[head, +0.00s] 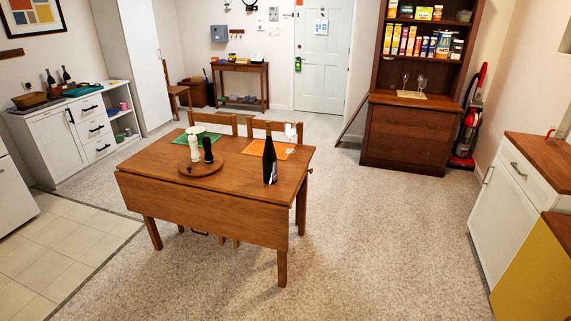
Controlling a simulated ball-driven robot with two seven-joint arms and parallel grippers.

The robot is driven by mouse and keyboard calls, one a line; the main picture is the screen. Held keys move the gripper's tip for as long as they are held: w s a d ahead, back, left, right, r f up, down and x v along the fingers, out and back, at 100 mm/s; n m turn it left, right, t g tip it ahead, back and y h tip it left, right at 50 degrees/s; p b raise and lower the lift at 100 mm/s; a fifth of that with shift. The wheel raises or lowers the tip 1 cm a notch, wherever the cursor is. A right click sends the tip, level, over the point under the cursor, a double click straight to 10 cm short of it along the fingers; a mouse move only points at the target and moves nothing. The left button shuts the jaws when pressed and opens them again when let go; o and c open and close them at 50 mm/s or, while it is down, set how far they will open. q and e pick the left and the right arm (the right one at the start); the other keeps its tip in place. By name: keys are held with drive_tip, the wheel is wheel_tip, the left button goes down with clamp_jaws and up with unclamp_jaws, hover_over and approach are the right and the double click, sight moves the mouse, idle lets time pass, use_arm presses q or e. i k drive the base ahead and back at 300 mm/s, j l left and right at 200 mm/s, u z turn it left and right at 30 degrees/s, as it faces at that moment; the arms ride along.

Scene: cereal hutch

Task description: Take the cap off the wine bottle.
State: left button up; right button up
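A dark wine bottle (269,161) stands upright near the right front edge of the wooden dining table (150,169). It has a pale label low on its right side. Its top is small in the picture, and I cannot make out the cap clearly. Two more dark bottles (59,76) stand on the white sideboard at the far left. Neither of my grippers shows in the head view.
Carpet (370,250) is clear in front and right. White cabinets (505,205) flank the right.

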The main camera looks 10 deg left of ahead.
sight(269, 158)
drive_tip(key=i+j+z, duration=0.15)
drive_tip(key=j+z, duration=0.2)
drive_tip(key=i+j+z, duration=0.15)
drive_tip(key=z, duration=0.15)
drive_tip(key=j+z, duration=0.35)
drive_tip(key=i+j, duration=0.05)
